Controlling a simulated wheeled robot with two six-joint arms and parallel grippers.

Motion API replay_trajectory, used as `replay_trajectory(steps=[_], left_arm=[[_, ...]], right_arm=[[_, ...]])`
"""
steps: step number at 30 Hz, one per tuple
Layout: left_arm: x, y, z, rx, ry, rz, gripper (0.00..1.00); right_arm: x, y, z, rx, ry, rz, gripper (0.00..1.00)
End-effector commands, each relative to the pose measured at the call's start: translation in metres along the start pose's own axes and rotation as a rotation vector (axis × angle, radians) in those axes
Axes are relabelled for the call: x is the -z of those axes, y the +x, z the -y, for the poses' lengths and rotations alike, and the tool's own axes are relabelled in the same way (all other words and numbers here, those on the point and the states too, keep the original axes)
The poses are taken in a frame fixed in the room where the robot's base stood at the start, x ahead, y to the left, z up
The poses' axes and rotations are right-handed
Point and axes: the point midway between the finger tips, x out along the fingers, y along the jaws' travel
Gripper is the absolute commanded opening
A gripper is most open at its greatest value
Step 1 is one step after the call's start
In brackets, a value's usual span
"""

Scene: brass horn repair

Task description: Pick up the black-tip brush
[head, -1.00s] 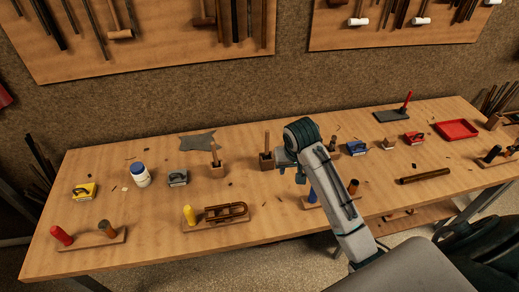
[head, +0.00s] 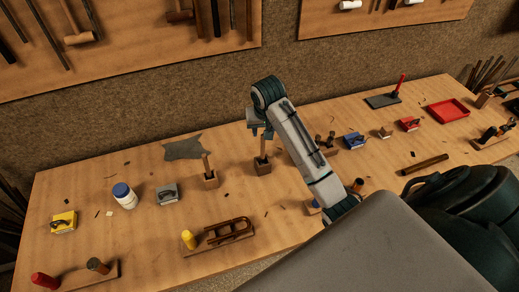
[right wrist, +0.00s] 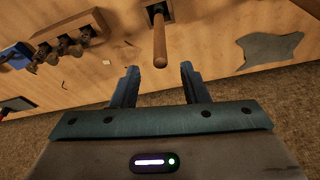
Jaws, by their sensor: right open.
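A brush with a wooden handle (head: 262,149) stands upright in a small wooden block (head: 262,167) near the middle of the table. A second brush (head: 206,164) stands in another block (head: 210,180) to its left. Both brushes' tips are hidden, so I cannot tell from colour which is black-tipped. My right gripper (head: 263,130) is open and empty, just above the middle brush. In the right wrist view, this gripper (right wrist: 159,69) has its fingers apart, with the handle (right wrist: 159,42) lined up between them and its end close to the fingertips. My left gripper is not in view.
A grey sheet (head: 184,149) lies behind the left brush. A rack of dark pieces (head: 325,142) and a blue box (head: 354,140) stand right. A white jar (head: 124,197), a grey box (head: 167,195) and a yellow peg (head: 188,239) stand left and in front.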

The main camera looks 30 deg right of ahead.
Motion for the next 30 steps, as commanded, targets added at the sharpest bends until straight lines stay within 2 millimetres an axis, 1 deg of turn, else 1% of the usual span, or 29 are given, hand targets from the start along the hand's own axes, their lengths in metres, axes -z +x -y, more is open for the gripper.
replay_trajectory(steps=[1, 4, 8, 11, 15, 19, 22, 28, 29, 30], left_arm=[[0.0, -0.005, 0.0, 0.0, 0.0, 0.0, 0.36], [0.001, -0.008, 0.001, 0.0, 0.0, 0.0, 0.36], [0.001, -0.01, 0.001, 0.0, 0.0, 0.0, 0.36], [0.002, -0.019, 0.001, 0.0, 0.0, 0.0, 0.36], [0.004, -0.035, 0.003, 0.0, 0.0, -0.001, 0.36], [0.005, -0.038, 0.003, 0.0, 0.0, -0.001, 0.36], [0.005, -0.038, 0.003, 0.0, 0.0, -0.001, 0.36], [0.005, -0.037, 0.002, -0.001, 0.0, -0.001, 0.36], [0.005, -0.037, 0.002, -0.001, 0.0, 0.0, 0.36], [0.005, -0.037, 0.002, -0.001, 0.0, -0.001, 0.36]], right_arm=[[0.0, 0.006, 0.0, -0.001, 0.0, 0.005, 0.41], [0.0, 0.019, 0.0, 0.0, 0.0, 0.004, 0.41], [-0.001, 0.029, 0.0, 0.0, -0.001, 0.002, 0.41], [-0.002, 0.036, 0.001, 0.0, -0.001, 0.004, 0.41], [-0.006, 0.055, 0.002, 0.0, -0.001, 0.006, 0.41], [-0.006, 0.073, 0.002, 0.0, 0.0, 0.003, 0.41], [-0.006, 0.079, 0.003, 0.0, -0.001, 0.001, 0.41], [-0.006, 0.081, 0.003, 0.001, -0.001, 0.0, 0.41], [-0.006, 0.081, 0.003, 0.001, -0.001, 0.0, 0.37], [-0.006, 0.081, 0.003, 0.001, -0.001, 0.0, 0.29]])
